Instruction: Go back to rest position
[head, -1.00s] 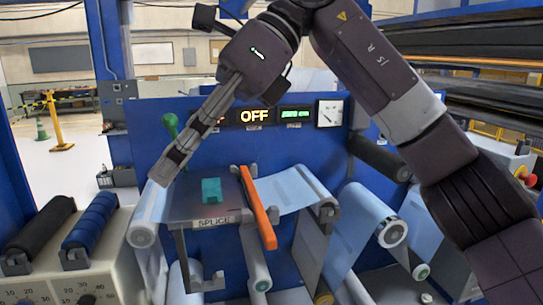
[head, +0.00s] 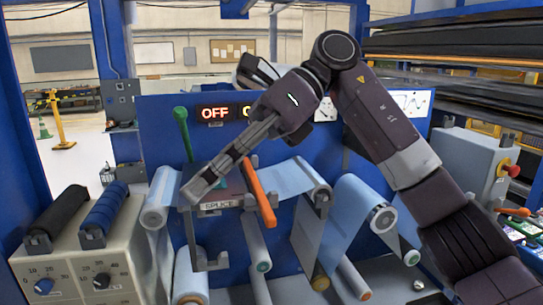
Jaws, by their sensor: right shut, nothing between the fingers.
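My right arm comes in from the right, and its gripper (head: 197,190) points down and left in front of the splice table (head: 218,205). The gripper's fingers are shut with nothing between them. Its tips overlap the table's left part in the picture, and I cannot tell how far above it they are. The fingers hide much of the table top. An orange bar (head: 260,197) lies along the table's right side. My left gripper is not in view.
A green lever (head: 182,130) stands behind the table, beside a red OFF display (head: 214,112). Blue film (head: 345,215) runs over rollers to the right. Black and blue rollers (head: 103,212) sit on a knob console at the left. Open floor lies at the far left.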

